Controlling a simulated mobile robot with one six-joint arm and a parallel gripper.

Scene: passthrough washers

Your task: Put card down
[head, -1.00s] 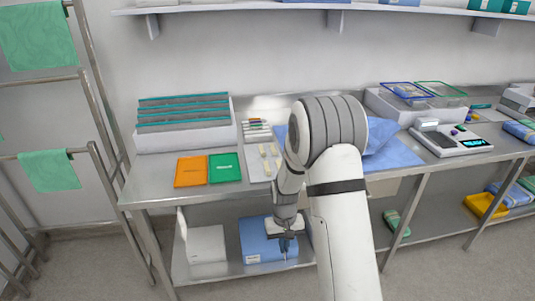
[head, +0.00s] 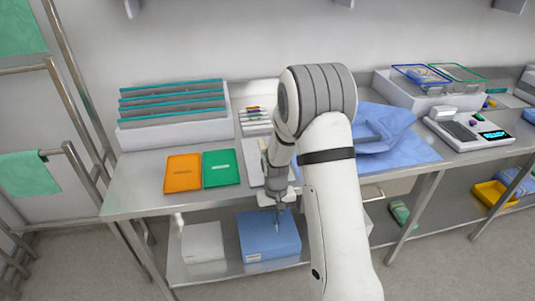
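My gripper (head: 278,220) points down in front of the table's front edge, above the blue box on the lower shelf. Its fingers are small and partly merge with the blue behind them, so I cannot tell whether they are open or shut. No card can be made out clearly in it. An orange flat folder or card (head: 183,173) and a green one (head: 221,168) lie side by side on the steel table (head: 140,190), left of my arm. A pale tray (head: 250,173) beside the green one is partly hidden by my arm.
A grey rack with teal-edged slats (head: 173,115) stands at the back left. Crumpled blue cloth (head: 400,150) lies right of my arm, with a scale (head: 470,130) beyond it. A blue box (head: 268,240) and white box (head: 203,243) sit on the lower shelf.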

